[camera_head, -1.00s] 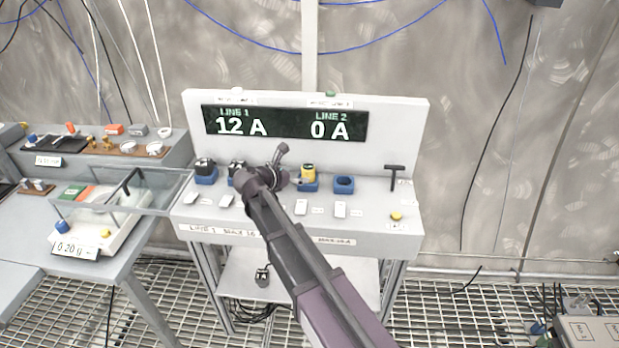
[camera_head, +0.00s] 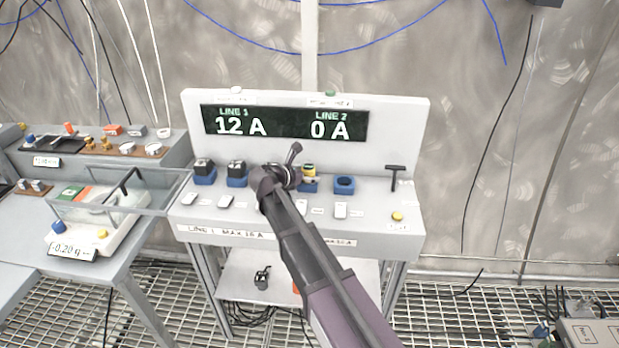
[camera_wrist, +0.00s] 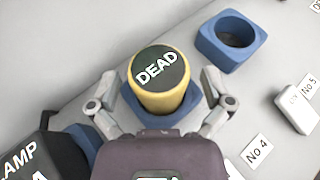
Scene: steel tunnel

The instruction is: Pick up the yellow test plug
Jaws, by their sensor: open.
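The yellow test plug (camera_wrist: 162,92) is a yellow cylinder with a dark top marked "DEAD". It stands upright in a blue socket (camera_wrist: 197,123) on the grey panel. In the head view the plug (camera_head: 309,169) is partly hidden behind my gripper (camera_head: 286,163). In the wrist view my gripper (camera_wrist: 162,88) is open, with one finger on each side of the plug. I cannot tell whether either finger touches it.
An empty blue socket (camera_head: 344,185) is to the right of the plug. Dark plugs in blue sockets (camera_head: 205,172) are to its left. White switches (camera_head: 340,210) line the front. A black T-handle (camera_head: 394,176) and a yellow button (camera_head: 397,216) are at the right.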

